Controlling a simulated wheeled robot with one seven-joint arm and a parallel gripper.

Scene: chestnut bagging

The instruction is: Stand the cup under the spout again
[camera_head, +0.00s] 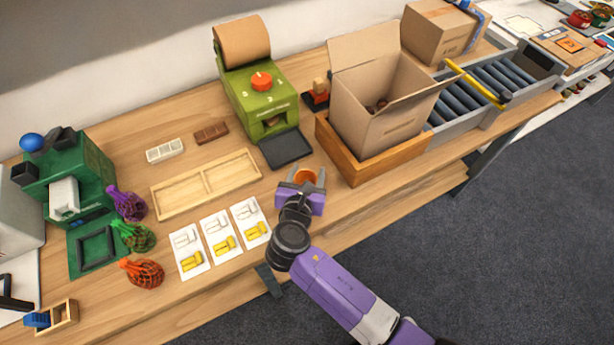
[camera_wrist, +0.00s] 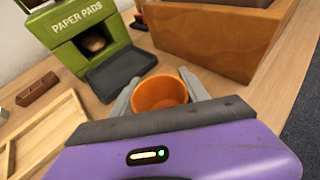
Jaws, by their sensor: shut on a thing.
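An orange cup (camera_wrist: 158,93) is held upright between the two grey fingers of my gripper (camera_wrist: 160,99), with its open mouth facing up toward the wrist camera. The cup (camera_head: 304,175) also shows in the head view, partly hidden by my gripper (camera_head: 302,180). My gripper is shut on it, just in front of the green paper pads machine (camera_head: 262,101). The machine has an orange knob on top and a dark opening in front, with something brownish inside. A dark flat tray (camera_wrist: 121,71) lies before that opening, beyond the cup. I cannot tell whether the cup touches the table.
An open cardboard box (camera_head: 375,125) stands in a wooden tray (camera_head: 372,166) to the right of the cup. An empty two-part wooden frame (camera_head: 207,184) and several cards (camera_head: 220,236) lie to the left. Net bags (camera_head: 142,273) sit farther left.

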